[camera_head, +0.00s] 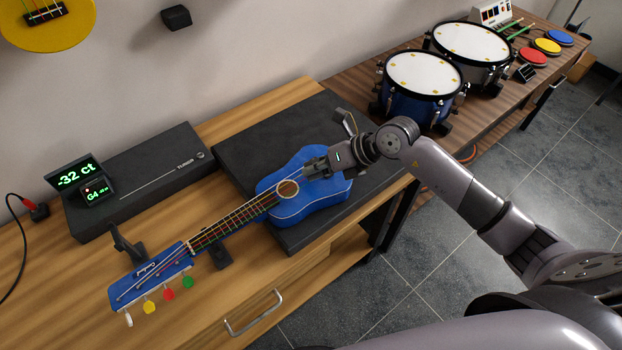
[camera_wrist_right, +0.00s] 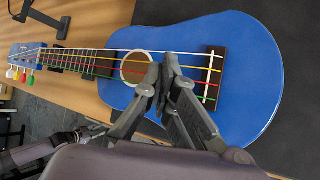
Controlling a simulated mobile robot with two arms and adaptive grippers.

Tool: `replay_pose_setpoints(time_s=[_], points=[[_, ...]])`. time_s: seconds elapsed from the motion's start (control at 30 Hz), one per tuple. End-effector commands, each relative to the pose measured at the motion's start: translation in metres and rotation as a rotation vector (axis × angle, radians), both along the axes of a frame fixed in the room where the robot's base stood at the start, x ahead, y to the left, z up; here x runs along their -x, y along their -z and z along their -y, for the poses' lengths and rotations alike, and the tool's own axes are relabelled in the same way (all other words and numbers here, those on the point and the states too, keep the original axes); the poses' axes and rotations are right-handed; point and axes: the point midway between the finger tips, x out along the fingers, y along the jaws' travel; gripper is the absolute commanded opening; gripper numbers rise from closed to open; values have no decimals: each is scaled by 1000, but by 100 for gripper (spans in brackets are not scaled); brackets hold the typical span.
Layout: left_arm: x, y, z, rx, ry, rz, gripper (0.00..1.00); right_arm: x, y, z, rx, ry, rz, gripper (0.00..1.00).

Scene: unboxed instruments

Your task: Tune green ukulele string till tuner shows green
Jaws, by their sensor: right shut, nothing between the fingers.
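The blue ukulele (camera_head: 325,193) lies face up, its neck pointing to the lower left. In the right wrist view the ukulele body (camera_wrist_right: 245,45) carries white, yellow, red and green strings. The green string (camera_wrist_right: 207,98) is nearest my right gripper and partly hidden by its fingers. The green peg (camera_head: 188,282) is beside the headstock (camera_head: 150,280). The tuner display (camera_head: 75,178) reads "-32 ct" and a smaller screen (camera_head: 97,195) reads "G4". My right gripper (camera_head: 310,167) is shut and empty over the strings beside the sound hole; it also shows in the right wrist view (camera_wrist_right: 163,70). Whether it touches a string is unclear.
The ukulele body rests on a dark mat (camera_head: 238,140), the neck on a black support (camera_head: 219,255). A long black box (camera_head: 140,190) stands behind. Drums (camera_head: 425,75) and coloured pads (camera_head: 533,57) are on the right. Bare wood (camera_head: 60,310) shows at front left.

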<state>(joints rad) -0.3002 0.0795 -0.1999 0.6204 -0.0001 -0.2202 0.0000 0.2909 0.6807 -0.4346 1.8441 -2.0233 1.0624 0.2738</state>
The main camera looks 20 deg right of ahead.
Motion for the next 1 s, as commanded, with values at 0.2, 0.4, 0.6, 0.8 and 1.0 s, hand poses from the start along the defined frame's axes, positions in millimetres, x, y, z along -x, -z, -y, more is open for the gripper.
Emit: replay_pose_setpoints(time_s=[0.2, 0.4, 0.6, 0.8, 1.0], points=[[0, -11, 0, 0, 0, 0, 26, 0, -13, 0, 1, 1, 0, 0], [0, -10, 0, 0, 0, 0, 26, 0, -12, 0, 0, 0, 0, 0], [0, -12, 0, 0, 0, 0, 26, 0, -15, 0, 0, 0, 0, 0], [0, -27, 0, 0, 0, 0, 26, 0, -33, 0, 0, 0, 1, 0], [0, -43, 0, 0, 0, 0, 26, 0, -53, 0, 1, -1, 2, 0]])
